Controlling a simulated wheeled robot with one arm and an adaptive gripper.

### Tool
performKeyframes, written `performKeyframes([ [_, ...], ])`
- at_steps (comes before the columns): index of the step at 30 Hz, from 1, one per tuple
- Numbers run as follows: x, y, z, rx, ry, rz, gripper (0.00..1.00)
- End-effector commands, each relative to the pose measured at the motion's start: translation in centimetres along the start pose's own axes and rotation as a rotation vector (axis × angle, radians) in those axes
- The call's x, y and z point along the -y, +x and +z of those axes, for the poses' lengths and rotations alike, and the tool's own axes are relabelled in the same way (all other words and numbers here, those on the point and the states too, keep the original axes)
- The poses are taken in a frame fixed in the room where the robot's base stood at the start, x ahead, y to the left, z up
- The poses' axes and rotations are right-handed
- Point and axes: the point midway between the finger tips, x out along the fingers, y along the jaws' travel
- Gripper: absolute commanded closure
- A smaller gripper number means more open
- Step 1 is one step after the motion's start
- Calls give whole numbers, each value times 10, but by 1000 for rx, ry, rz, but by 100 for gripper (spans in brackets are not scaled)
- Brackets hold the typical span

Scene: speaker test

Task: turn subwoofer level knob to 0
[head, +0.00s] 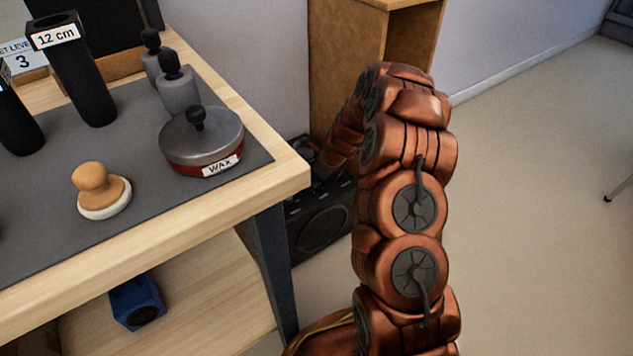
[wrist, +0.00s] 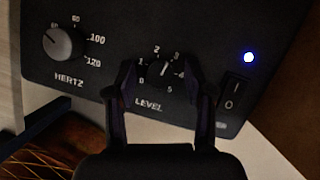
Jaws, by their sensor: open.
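The subwoofer's black panel (wrist: 200,30) fills much of the wrist view. Its LEVEL knob (wrist: 160,74) is a small dark dial with a white pointer line, ringed by numbers 0 to 5. The pointer aims up and slightly right, between 2 and 3 and nearer 3; 0 is at the lower left of the dial. My gripper (wrist: 167,82) is open, with one finger on each side of the knob; I cannot tell whether either touches it. In the head view the black subwoofer (head: 318,222) stands on the floor beside the workbench, partly hidden by my arm.
A HERTZ knob (wrist: 57,43) is left of the level knob; a power switch (wrist: 232,92) and a lit blue light (wrist: 249,57) are right. The workbench (head: 285,178) stands left of my arm, a wooden cabinet (head: 340,60) behind. Floor at right is open.

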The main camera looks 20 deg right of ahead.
Motion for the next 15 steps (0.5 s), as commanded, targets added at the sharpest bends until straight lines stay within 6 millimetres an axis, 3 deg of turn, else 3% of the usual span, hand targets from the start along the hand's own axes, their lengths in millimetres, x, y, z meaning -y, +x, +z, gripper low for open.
performKeyframes([
  [2,0,0,0,0,0,0,48],
  [15,0,0,0,0,0,0,94],
])
